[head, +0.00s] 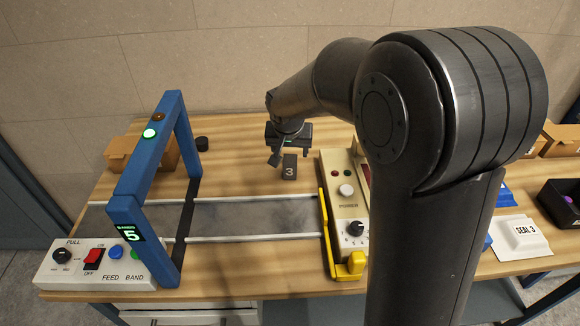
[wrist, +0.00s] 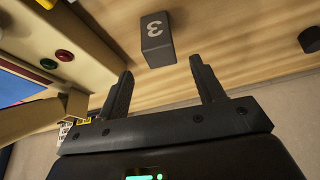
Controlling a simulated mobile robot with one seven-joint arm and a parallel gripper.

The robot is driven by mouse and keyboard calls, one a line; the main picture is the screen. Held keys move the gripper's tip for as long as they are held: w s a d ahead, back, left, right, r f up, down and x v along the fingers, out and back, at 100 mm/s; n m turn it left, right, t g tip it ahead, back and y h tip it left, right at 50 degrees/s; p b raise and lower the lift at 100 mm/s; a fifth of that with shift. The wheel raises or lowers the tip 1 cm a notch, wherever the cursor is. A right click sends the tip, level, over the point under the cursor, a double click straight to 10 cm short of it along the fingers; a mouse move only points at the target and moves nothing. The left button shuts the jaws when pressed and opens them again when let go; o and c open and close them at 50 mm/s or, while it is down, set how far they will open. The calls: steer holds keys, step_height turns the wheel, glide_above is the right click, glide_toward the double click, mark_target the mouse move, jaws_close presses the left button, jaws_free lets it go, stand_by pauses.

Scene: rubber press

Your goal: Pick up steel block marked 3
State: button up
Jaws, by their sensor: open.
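The dark grey steel block marked 3 (head: 289,168) stands on the wooden table, left of the cream press housing, in the head view. In the wrist view the block (wrist: 156,40) shows its white 3 and lies beyond the fingertips, roughly in line with the gap between them. My gripper (head: 275,158) is just behind and left of the block in the head view. In the wrist view my gripper (wrist: 160,82) has its two black fingers spread apart with nothing between them. I see no contact between fingers and block.
The cream press housing (head: 345,212) with knobs and a yellow handle (head: 329,240) stands close to the block's right. A blue frame (head: 150,180) spans the grey strip at left. A black round piece (head: 202,143) and a cardboard box (head: 150,155) stand at back left. Bare wood surrounds the block's left.

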mark_target(290, 158)
steer(key=shift+x, duration=2.95)
steer(key=shift+s+a, duration=0.1)
steer(key=shift+s, duration=0.1)
steer(key=shift+c, duration=0.5)
jaws_close()
